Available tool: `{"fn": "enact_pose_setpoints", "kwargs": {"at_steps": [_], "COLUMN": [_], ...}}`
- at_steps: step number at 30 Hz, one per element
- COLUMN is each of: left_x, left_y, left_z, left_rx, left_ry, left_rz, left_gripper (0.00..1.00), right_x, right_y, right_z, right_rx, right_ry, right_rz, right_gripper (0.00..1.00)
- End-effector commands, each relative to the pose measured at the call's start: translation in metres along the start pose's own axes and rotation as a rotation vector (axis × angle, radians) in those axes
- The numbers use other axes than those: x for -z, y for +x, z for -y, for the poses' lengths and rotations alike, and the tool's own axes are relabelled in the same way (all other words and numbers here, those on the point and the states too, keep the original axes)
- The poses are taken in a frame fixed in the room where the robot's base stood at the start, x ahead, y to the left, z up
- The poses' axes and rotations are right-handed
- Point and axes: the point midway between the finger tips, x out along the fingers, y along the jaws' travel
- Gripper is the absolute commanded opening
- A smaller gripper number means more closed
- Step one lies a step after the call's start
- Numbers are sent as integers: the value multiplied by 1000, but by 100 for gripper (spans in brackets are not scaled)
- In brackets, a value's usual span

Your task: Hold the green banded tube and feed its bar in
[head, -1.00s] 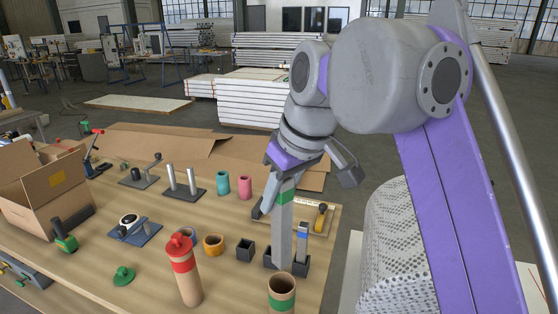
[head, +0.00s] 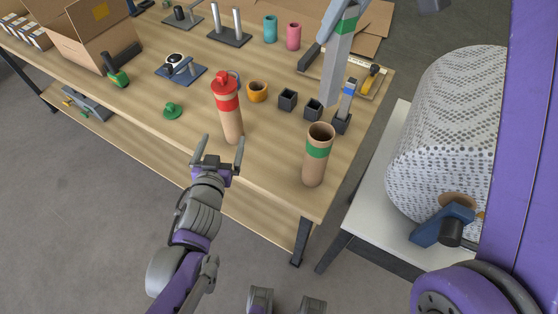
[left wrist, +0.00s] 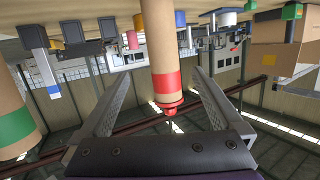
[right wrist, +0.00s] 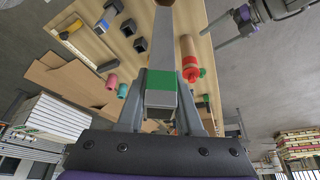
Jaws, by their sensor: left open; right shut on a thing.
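The green banded tube (head: 317,168) stands upright and open-topped near the table's front right corner; part of it shows at the left wrist view's left edge (left wrist: 15,125). A grey bar with a green band (head: 338,58) hangs a little tilted behind and above the tube's mouth, apart from it. My right gripper (right wrist: 160,103) is shut on this bar near its banded end; in the head view it is mostly cut off at the top. My left gripper (head: 222,142) is open and empty at the table's front edge, facing the capped red banded tube (head: 229,115), left of the green banded tube.
A blue banded bar (head: 347,100) stands in a black holder, beside black sockets (head: 288,100). An orange cup (head: 257,92), a green knob (head: 172,110) and a clamp-like tool on a blue plate (head: 181,70) lie further left. A perforated drum (head: 445,125) stands right.

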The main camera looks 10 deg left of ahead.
Motion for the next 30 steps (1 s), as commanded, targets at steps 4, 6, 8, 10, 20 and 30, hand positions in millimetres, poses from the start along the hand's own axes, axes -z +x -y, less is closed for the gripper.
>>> {"fn": "enact_pose_setpoints", "kwargs": {"at_steps": [4, 6, 8, 10, 20, 30], "left_x": [25, 30, 29, 23, -16, -13], "left_y": [-2, -9, -17, -29, -72, -54], "left_z": [-30, -50, -68, -88, -141, -172], "left_rx": [-166, -273, -374, -490, -831, -862], "left_ry": [13, 21, 28, 36, 54, 54], "left_rz": [-203, -267, -301, -318, -247, -236], "left_gripper": [100, 100, 100, 100, 100, 100], "right_x": [0, 0, 0, 0, 0, 0], "right_y": [0, 0, 0, 0, 0, 0], "right_z": [0, 0, 0, 0, 0, 0], "right_rx": [0, 0, 0, 0, 0, 0], "right_ry": [0, 0, 0, 0, 0, 0], "right_rz": [0, 0, 0, 0, 0, 0], "right_gripper": [0, 0, 0, 0, 0, 0]}}
